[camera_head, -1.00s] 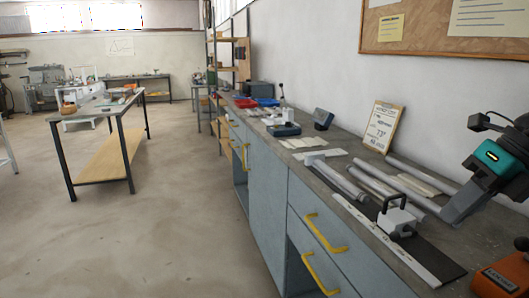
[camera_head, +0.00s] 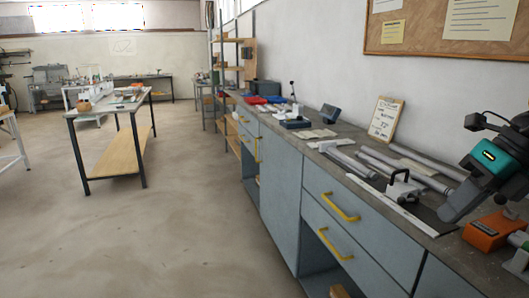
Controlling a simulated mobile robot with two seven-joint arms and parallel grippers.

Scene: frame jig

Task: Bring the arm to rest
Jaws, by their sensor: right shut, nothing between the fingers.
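My right arm and gripper (camera_head: 448,212) come in at the right edge, with a teal and dark grey body and a black camera-like part on top. My left arm and gripper are not in view.
Grey tubes (camera_head: 390,165), a black-handled clamp (camera_head: 402,186) and a pale rail (camera_head: 392,205) lie on the bench. An orange device (camera_head: 494,231) stands below my gripper in the picture. Open floor (camera_head: 170,230) lies left. A work table (camera_head: 112,108) stands farther back.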

